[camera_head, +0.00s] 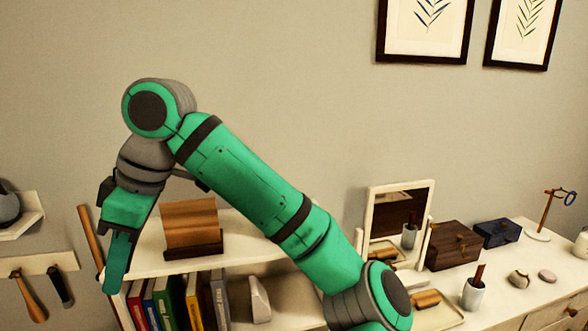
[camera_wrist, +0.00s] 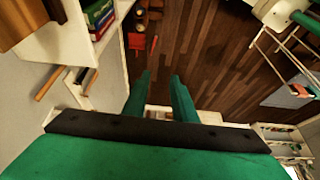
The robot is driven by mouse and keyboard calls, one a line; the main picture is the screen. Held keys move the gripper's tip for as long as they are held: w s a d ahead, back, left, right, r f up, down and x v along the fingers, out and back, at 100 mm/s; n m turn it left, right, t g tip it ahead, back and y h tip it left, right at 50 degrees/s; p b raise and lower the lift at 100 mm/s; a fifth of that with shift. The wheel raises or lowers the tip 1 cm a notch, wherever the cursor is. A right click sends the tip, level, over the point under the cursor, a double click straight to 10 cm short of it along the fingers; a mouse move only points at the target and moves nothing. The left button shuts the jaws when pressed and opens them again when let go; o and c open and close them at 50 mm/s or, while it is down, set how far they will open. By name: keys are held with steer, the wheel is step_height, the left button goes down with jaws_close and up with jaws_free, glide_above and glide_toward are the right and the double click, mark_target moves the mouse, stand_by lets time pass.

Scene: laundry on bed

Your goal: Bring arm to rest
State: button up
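My green arm is raised and bent in the head view, with its elbow high at upper left. My gripper (camera_head: 113,285) hangs down at the left end of the white shelf, pointing to the floor. In the wrist view its two green fingers (camera_wrist: 160,77) stand apart with floor visible between them. Nothing is held between them. In the head view the fingers overlap, so their gap is hidden there.
A white bookshelf (camera_head: 258,229) with several books (camera_head: 163,303) and a wooden block on a stand (camera_head: 190,226) is close to my gripper. Wall hooks with brushes (camera_head: 30,297) hang at left. A dresser with a mirror (camera_head: 398,210) and boxes (camera_head: 454,245) is at right. The wooden floor (camera_wrist: 215,45) below is partly clear.

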steer(key=w+a+f+m+t+y, duration=0.2)
steer(key=w+a+f+m+y, duration=0.25)
steer(key=f, duration=0.35)
steer(key=w+a+f+m+t+y, duration=0.1)
steer(key=w+a+f+m+y, duration=0.2)
steer(key=w+a+f+y, duration=0.25)
steer(key=s+d+f+m+t+h, duration=0.1)
steer(key=d+f+m+t, duration=0.5)
steer(key=f, duration=0.5)
steer(key=s+d+f+m+t+h, duration=0.1)
steer(key=d+f+m+t+h, duration=0.1)
steer(key=d+f+m+t, duration=0.65)
steer(key=s+d+f+m+h, duration=0.2)
steer(key=s+d+f+h, duration=0.6)
steer(key=s+d+f, duration=0.55)
steer(key=s+d+n+h, duration=0.1)
steer(key=s+d, duration=0.2)
steer(key=s, duration=0.4)
steer(key=s+d+n+h, duration=0.1)
steer(key=s+d, duration=0.1)
steer(key=s, duration=0.5)
steer(key=s+d+r+n+g+h, duration=0.1)
steer(key=s+d, duration=0.2)
steer(key=s, duration=0.5)
steer(key=shift+d+h, duration=0.3)
